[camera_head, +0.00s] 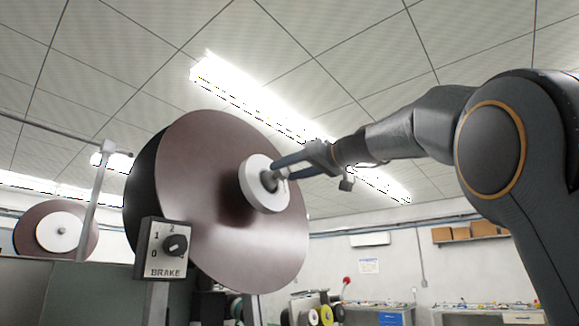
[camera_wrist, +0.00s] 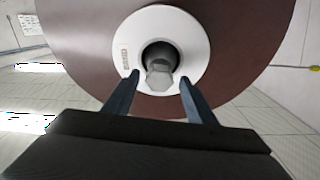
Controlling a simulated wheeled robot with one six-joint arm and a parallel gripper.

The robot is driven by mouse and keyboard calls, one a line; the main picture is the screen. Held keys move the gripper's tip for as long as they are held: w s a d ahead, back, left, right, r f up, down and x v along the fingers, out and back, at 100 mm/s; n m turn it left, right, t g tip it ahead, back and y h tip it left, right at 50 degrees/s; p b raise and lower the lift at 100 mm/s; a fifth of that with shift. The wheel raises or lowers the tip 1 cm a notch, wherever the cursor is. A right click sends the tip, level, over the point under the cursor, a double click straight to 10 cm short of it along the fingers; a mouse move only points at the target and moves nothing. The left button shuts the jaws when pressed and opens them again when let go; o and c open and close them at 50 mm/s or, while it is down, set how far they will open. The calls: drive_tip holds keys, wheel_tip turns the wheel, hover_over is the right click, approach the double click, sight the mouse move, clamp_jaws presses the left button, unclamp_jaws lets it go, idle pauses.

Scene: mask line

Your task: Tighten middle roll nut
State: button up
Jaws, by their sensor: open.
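A large brown roll (camera_head: 215,210) stands upright in the middle of the head view, with a white round hub (camera_head: 252,192) at its centre. A grey nut (camera_head: 269,181) sticks out of the hub; in the wrist view the nut (camera_wrist: 159,73) sits in the dark hole of the white hub (camera_wrist: 192,38). My gripper (camera_head: 282,168) is at the hub, coming from the right. In the wrist view my gripper (camera_wrist: 158,78) is open, with one blue finger on each side of the nut and gaps between. I cannot tell how far the fingertips are from the hub face.
A brake switch box (camera_head: 162,250) with a black knob stands on a post in front of the roll's lower left. Another roll (camera_head: 40,228) is at the far left behind a grey post (camera_head: 93,200). Workbenches (camera_head: 380,314) and shelf boxes (camera_head: 460,232) are far behind.

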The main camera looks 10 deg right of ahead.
drive_tip(key=shift+c, duration=0.2)
drive_tip(key=c, duration=1)
